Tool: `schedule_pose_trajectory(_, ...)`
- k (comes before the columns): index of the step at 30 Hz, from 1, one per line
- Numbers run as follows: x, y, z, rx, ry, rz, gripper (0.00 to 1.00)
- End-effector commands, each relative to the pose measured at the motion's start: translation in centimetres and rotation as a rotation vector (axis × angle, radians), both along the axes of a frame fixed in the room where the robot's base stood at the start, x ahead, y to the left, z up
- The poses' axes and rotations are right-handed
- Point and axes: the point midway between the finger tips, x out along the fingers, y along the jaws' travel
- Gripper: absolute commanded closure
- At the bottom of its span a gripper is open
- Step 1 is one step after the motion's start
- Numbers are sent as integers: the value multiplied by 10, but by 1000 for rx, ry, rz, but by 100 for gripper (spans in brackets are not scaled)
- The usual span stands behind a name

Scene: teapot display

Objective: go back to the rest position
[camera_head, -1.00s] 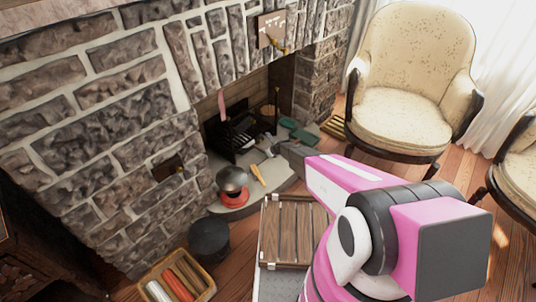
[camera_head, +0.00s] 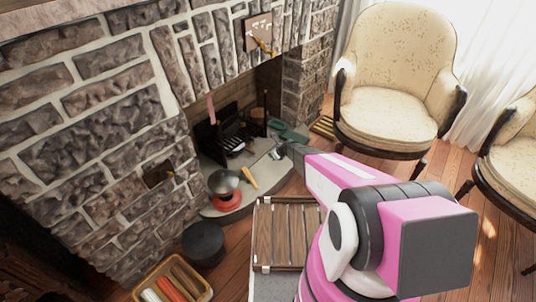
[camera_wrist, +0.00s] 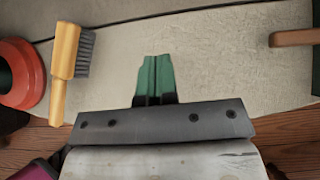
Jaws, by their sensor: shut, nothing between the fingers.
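My gripper (camera_wrist: 155,80) shows in the wrist view as two narrow green-tipped dark fingers side by side, shut with nothing between them. It points at the pale stone hearth slab (camera_wrist: 205,65). In the head view my gripper (camera_head: 277,153) is small, at the far end of my pink arm, over the right part of the hearth. The arm reaches out from the lower right. How high the fingertips are above the slab is hard to tell.
A brush (camera_wrist: 62,70) and a red base (camera_wrist: 20,75) lie left of my gripper. A dark pot (camera_head: 223,182) stands on the base. A brown handle (camera_wrist: 295,37) is at right. A slatted wooden crate (camera_head: 287,232), a black bucket (camera_head: 204,243) and armchairs (camera_head: 390,75) stand nearby.

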Motion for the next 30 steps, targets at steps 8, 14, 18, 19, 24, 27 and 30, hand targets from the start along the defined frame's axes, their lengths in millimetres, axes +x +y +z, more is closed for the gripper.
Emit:
schedule_pose_trajectory(8,-7,-4,13,-19,-15,35,100)
schedule_pose_trajectory(14,-51,-24,83,-201,-154,349,100)
schedule_pose_trajectory(18,-102,-51,150,-402,-287,716,100)
schedule_pose_trajectory(19,-114,-57,164,-443,-312,799,100)
schedule_pose_trajectory(24,-184,-102,237,-664,-421,1278,100)
schedule_pose_trajectory(27,-225,-129,274,-760,-448,1544,100)
schedule_pose_trajectory(30,-259,-153,303,-822,-454,1771,100)
